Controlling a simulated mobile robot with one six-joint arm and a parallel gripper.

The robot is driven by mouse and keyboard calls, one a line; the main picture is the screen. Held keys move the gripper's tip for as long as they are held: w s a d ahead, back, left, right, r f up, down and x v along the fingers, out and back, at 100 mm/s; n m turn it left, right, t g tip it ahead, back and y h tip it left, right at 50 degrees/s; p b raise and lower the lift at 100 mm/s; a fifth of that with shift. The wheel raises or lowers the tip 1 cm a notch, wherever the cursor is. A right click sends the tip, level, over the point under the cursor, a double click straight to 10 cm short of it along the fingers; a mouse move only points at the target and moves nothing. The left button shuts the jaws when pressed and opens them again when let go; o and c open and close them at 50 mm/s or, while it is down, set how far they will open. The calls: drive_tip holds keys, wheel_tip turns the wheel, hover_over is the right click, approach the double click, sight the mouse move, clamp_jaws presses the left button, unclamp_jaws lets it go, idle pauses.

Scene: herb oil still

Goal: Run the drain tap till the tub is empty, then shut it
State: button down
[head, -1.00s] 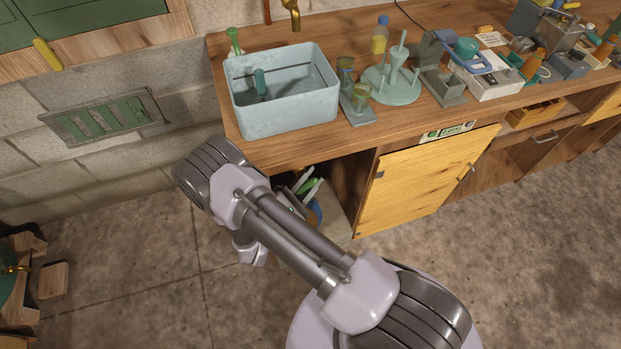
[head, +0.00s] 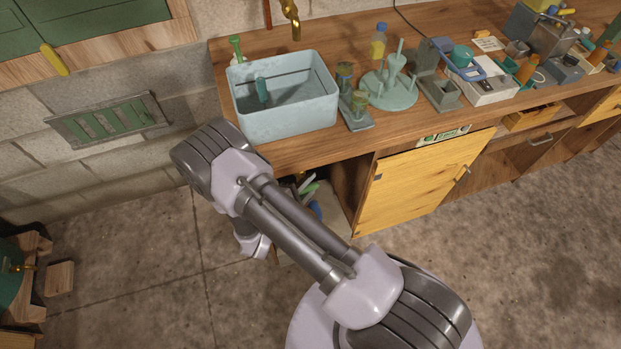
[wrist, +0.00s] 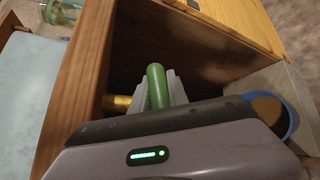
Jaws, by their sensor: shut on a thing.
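The pale blue tub (head: 290,120) stands on the bench top at the left end. A teal upright piece (head: 261,90) shows inside it; I cannot tell how much liquid it holds. In the wrist view my gripper (wrist: 161,92) is shut on a green handle (wrist: 156,80), gripped between its two grey jaws. A brass fitting (wrist: 117,103) sticks out from the wooden side just left of it, apparently the drain tap's body. In the head view the gripper and tap are hidden behind my arm, below the bench edge. No outflow is visible.
A blue-rimmed round container (wrist: 284,115) with brown inside sits right of my gripper. A yellow cupboard door (head: 410,185) hangs right of the open bay. A brass spout (head: 291,20) is above the tub. A green stand (head: 390,92) and other items crowd the bench.

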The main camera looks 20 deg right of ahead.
drive_tip(key=shift+a+f+m+g+y+p, duration=0.15)
drive_tip(key=shift+m+g+y+p, duration=0.15)
drive_tip(key=shift+m+y+p, duration=0.4)
drive_tip(key=shift+y, duration=0.3)
drive_tip(key=c, duration=1.6)
unclamp_jaws()
drive_tip(key=shift+o, duration=0.2)
drive_tip(key=shift+a, duration=0.1)
drive_tip(key=p+v, duration=0.3)
drive_tip(key=v, duration=1.4)
drive_tip(key=shift+p, duration=0.3)
